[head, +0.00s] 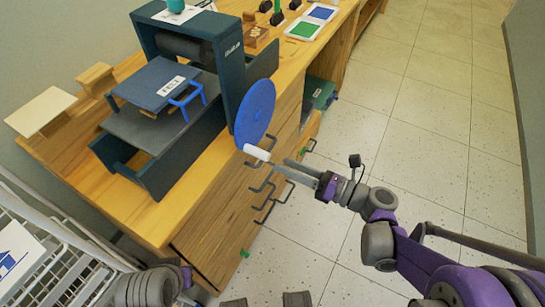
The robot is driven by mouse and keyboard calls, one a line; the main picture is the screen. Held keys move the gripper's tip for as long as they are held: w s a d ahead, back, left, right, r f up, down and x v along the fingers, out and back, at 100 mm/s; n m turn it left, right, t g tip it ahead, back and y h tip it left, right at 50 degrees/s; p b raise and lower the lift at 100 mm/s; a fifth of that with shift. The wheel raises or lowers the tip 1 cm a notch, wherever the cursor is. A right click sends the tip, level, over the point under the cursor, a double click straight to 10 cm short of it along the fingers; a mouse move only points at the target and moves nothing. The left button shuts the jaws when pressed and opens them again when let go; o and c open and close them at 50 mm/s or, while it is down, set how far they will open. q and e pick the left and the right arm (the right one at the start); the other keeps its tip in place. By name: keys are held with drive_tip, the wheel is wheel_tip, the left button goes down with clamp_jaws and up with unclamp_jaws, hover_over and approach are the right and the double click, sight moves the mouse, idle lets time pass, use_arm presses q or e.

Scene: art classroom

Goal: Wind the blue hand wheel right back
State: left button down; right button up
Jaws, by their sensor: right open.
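The blue hand wheel (256,113) is mounted on the right side of a dark blue press (231,70) on the wooden bench. Its white handle (257,153) sticks out from the wheel's lower rim toward the floor side. My right gripper (279,165) is open, with its two fingers pointing left at the handle. The fingertips are just to the right of the handle's end, and nothing shows between them. My left arm shows at the bottom left, but its gripper is not in view.
The press bed carries a blue plate labelled FELT (160,84) with a blue bar handle (187,101). Drawer pulls (264,187) jut from the bench front below my right gripper. A white wire rack (60,262) stands at lower left. The tiled floor (400,130) at right is clear.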

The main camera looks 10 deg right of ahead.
drive_tip(key=shift+v, duration=1.1)
drive_tip(key=shift+c, duration=0.2)
